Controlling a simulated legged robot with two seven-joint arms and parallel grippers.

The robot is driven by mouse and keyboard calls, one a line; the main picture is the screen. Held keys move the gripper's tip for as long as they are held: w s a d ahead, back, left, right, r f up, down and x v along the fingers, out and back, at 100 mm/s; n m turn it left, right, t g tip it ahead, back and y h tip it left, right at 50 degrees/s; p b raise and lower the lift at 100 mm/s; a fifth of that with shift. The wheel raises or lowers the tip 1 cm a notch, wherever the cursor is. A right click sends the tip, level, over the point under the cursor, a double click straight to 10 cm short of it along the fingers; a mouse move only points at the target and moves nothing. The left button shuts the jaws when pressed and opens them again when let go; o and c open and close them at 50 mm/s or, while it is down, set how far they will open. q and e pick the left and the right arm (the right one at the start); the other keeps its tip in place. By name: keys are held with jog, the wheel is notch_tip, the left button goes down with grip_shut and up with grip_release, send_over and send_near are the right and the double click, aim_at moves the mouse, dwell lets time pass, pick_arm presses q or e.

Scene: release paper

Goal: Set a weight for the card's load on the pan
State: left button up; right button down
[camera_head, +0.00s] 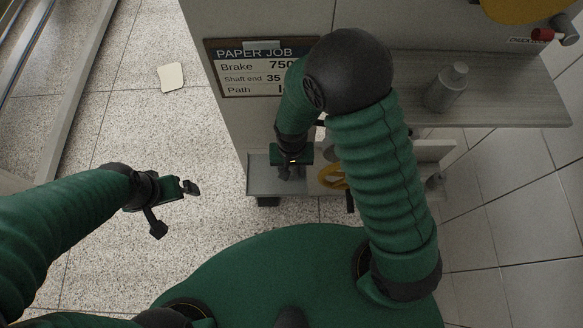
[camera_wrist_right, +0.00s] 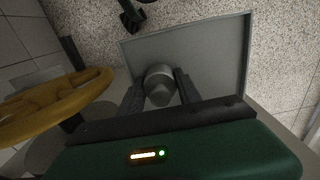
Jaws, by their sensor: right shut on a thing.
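The card (camera_head: 250,70) on the grey cabinet reads "PAPER JOB", "Brake 750" and "Shaft end 35"; my right arm covers its right part. My right gripper (camera_head: 291,172) is low over a grey rimmed tray that looks like the pan (camera_head: 262,182). In the right wrist view its fingers are shut on a grey knobbed weight (camera_wrist_right: 160,84), with the pan (camera_wrist_right: 222,55) behind it. I cannot tell whether the weight touches the pan. Another grey knobbed weight (camera_head: 446,90) stands upright on the shelf. My left gripper (camera_head: 174,208) is open and empty over the floor.
The grey shelf (camera_head: 510,98) juts out at the right. A yellow ring-shaped part (camera_head: 333,177) is just right of my right gripper and large in the right wrist view (camera_wrist_right: 50,108). A pale square piece (camera_head: 171,77) lies on the floor.

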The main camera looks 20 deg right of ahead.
jog(key=c, duration=1.1)
grip_release()
notch_tip(320, 180, up, 12)
jog(key=p, duration=0.3)
jog(key=shift+p, duration=0.4)
